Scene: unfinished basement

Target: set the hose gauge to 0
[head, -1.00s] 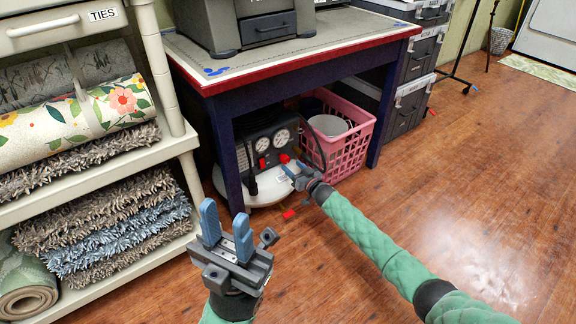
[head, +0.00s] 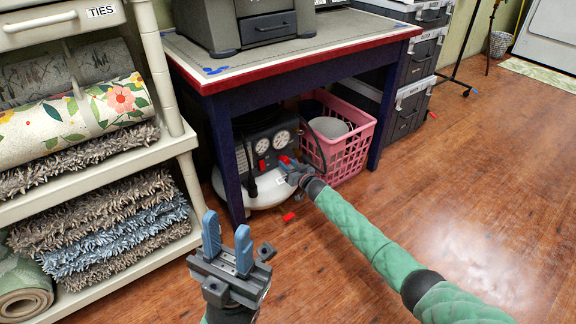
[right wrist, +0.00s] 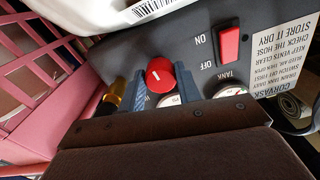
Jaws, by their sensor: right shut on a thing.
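The compressor (head: 240,128) stands under the table, with two round white gauges (head: 281,138) on its dark panel. In the right wrist view, one gauge (right wrist: 171,100) sits just behind the red knob (right wrist: 158,72), mostly hidden; its needle cannot be read. The gauge marked TANK (right wrist: 233,88) is partly cut off by my wrist. My right gripper (right wrist: 163,82) is shut on the red knob, a blue finger on each side. In the head view the right gripper (head: 288,167) is at the panel's right side. My left gripper (head: 227,232) is open and empty, in front of the shelf.
A red rocker switch (right wrist: 229,43) sits by the ON and OFF marks. A pink basket (head: 345,155) stands close right of the compressor. The table (head: 300,62) overhangs it, and its leg (head: 227,165) is at the left. A shelf (head: 100,185) holds rugs.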

